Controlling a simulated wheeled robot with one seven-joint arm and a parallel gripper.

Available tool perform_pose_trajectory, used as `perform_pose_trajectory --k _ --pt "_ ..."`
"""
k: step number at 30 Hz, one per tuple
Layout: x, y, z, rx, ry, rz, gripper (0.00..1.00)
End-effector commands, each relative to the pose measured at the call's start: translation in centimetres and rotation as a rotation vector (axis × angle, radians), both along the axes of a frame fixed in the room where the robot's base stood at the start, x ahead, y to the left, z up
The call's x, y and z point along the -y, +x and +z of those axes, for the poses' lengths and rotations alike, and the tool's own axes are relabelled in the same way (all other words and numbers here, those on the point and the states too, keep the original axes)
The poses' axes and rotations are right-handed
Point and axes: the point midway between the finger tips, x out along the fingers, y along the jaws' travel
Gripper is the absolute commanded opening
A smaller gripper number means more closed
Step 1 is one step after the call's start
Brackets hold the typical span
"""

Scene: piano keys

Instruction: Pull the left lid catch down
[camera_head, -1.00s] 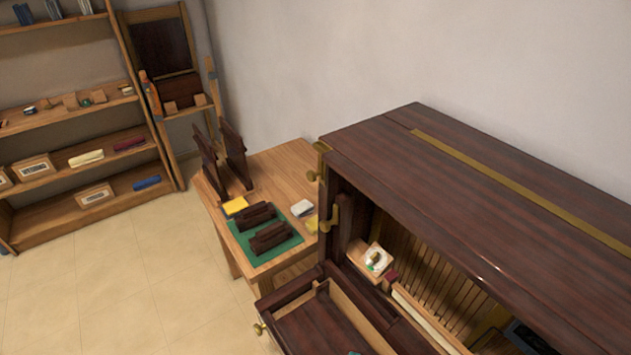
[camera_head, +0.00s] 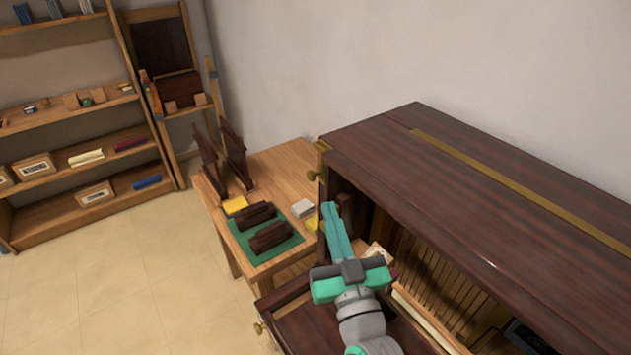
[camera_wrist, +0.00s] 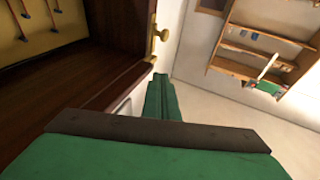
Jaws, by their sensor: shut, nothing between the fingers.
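The piano cabinet (camera_head: 400,150) is dark wood, with its front open on the right of the head view. A brass knob (camera_head: 314,176) sticks out at its upper left corner. The lower brass catch on the left side is hidden behind my gripper in the head view. The wrist view shows a brass fitting with a round knob (camera_wrist: 162,34) on the cabinet's edge; I cannot tell which of the two it is. My gripper (camera_head: 329,208) is shut and empty, its green fingers pointing up beside the cabinet's left post. Its fingertips (camera_wrist: 158,80) show just below the brass fitting; contact is unclear.
A wooden side table (camera_head: 285,165) with a green mat (camera_head: 258,258) and dark blocks stands left of the piano. An open dark tray or drawer front (camera_head: 305,325) lies below my arm. Shelves (camera_head: 75,165) stand at the far left. The floor between is clear.

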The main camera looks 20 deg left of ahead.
Motion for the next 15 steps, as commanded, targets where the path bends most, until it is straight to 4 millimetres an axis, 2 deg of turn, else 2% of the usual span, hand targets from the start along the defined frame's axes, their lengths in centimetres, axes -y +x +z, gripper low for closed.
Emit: perform_pose_trajectory --k 8,15 --pt "-1.1 1.4 1.1 0.013 -0.007 0.013 0.00" --pt "-3.1 4.7 2.2 0.013 -0.008 0.013 0.00"
